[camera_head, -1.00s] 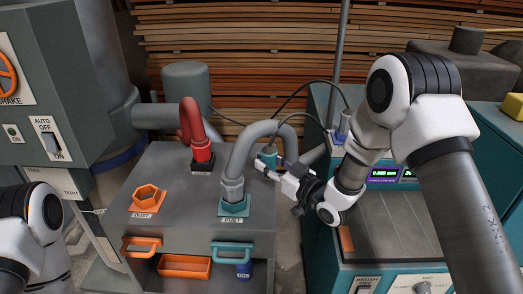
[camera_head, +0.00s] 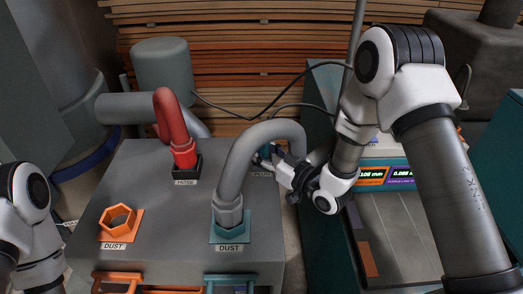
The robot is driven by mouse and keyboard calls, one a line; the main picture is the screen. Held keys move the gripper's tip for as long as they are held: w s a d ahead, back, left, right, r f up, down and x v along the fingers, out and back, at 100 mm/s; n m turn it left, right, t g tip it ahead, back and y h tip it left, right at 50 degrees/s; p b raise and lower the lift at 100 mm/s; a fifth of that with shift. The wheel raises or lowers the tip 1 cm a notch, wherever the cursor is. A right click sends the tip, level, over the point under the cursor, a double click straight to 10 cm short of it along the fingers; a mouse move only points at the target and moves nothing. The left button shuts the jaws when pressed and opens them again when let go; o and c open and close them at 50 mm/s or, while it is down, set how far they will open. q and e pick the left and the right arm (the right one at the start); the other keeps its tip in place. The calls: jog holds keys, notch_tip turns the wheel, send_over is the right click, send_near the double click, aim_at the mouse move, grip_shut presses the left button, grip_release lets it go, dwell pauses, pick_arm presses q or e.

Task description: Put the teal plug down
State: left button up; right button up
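The teal plug (camera_head: 264,152) shows in small part behind the bend of the grey hose, near the back right of the grey bench top. My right gripper (camera_head: 268,158) reaches in from the right with its fingertips at the plug. The hose hides part of the plug and the fingers, so I cannot tell whether the fingers press on it. A small label (camera_head: 262,174) lies on the bench just below the fingertips. I cannot tell whether the plug rests on the bench. My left arm shows at the lower left, but its gripper is out of view.
The grey hose (camera_head: 240,160) arches up from a teal port marked DUST (camera_head: 230,229), close beside my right gripper. A red hose (camera_head: 174,125) stands in a black HOSE port. An orange hexagonal DUST port (camera_head: 117,222) is at the left. Black cables (camera_head: 265,113) hang behind the bench.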

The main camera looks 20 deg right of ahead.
jog(key=shift+o, duration=0.4)
jog(key=shift+s+r, duration=0.15)
jog(key=shift+s, duration=0.05)
jog(key=shift+w, duration=0.1)
jog(key=shift+s+d, duration=0.15)
jog(key=shift+s, duration=0.05)
jog(key=v, duration=1.1)
jog(key=shift+s+b, duration=0.3)
